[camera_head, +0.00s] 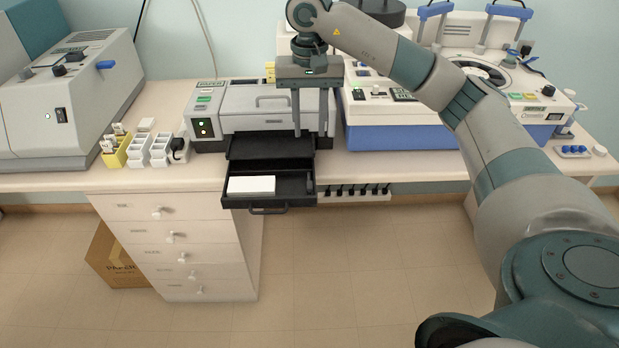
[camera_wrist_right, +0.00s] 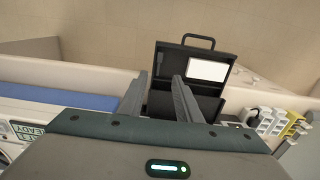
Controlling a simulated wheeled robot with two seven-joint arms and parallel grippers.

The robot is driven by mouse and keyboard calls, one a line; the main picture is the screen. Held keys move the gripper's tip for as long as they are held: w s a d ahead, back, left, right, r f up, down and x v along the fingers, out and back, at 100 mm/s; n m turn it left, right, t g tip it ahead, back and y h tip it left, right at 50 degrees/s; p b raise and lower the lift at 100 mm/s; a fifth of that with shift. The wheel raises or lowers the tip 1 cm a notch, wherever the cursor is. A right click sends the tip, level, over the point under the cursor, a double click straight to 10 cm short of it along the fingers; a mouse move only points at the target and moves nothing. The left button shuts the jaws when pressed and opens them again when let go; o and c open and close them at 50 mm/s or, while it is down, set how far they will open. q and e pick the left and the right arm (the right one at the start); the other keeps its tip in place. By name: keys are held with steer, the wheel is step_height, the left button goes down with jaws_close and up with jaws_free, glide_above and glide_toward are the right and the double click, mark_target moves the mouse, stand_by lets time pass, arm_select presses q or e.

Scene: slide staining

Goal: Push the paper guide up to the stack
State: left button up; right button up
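A printer (camera_head: 262,117) stands on the bench with its black paper tray (camera_head: 268,203) pulled out at the front. A white paper stack (camera_head: 251,184) lies in the left part of the tray; it also shows in the right wrist view (camera_wrist_right: 208,69). My right gripper (camera_head: 312,134) points down at the printer's right front, above and behind the tray. Its fingers are apart with nothing between them, as the right wrist view (camera_wrist_right: 160,78) also shows. My left gripper is out of view.
A white and blue machine (camera_head: 405,137) stands close right of the printer. Yellow and white slide racks (camera_head: 137,151) stand to its left. Drawers (camera_head: 165,235) are below the bench. The floor in front of the tray is clear.

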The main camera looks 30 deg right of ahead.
mark_target(310, 185)
step_height(310, 185, down, 15)
steer(key=p, duration=0.5)
steer(key=shift+f, duration=1)
steer(key=shift+c, duration=0.7)
jaws_close()
